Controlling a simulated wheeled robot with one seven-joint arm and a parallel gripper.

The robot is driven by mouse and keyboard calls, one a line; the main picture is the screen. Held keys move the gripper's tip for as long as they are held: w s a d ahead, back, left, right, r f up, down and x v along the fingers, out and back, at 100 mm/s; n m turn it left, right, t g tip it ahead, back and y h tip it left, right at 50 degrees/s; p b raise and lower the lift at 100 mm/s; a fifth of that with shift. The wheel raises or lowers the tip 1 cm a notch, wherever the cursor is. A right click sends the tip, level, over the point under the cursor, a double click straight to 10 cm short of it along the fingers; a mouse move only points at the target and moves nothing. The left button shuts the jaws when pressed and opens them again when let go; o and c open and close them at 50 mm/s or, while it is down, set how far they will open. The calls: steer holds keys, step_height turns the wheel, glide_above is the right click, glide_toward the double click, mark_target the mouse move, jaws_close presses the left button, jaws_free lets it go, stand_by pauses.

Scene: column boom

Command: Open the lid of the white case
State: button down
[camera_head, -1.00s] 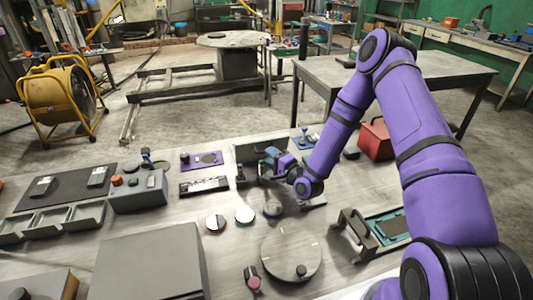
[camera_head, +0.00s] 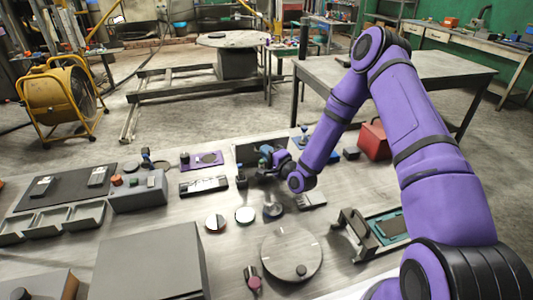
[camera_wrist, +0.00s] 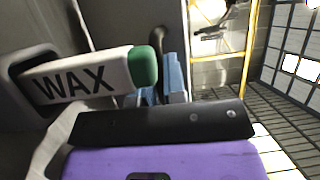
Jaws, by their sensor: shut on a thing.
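A white piece marked WAX (camera_wrist: 85,82) with a green rounded end (camera_wrist: 143,67) fills the left of the wrist view, partly inside a grey frame (camera_wrist: 22,62). My gripper (camera_head: 268,168) is low among the things at the back middle of the bench, in front of a dark grey upright panel (camera_head: 243,155). Its dark and purple body fills the bottom of the wrist view. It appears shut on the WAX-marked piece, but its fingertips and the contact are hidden. Blue parts (camera_wrist: 175,78) show just behind. I cannot clearly make out a white case or its lid in the head view.
A dark tray-like holder (camera_head: 204,186) lies left of my gripper. Two round discs (camera_head: 245,215) and a large round plate (camera_head: 291,254) lie nearer. A red box (camera_head: 374,141) stands at the right. A big grey box (camera_head: 150,262) fills the front left.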

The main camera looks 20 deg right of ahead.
steer(key=shift+w+r+g, duration=0.4)
steer(key=shift+w+r, duration=0.1)
steer(key=shift+w, duration=0.05)
steer(key=shift+w+r, duration=0.25)
steer(key=shift+w, duration=0.05)
steer(key=c, duration=1.2)
jaws_free()
steer(key=v, duration=1)
steer(key=shift+s, duration=0.4)
steer(key=shift+d+r, duration=0.1)
steer(key=shift+d, duration=0.05)
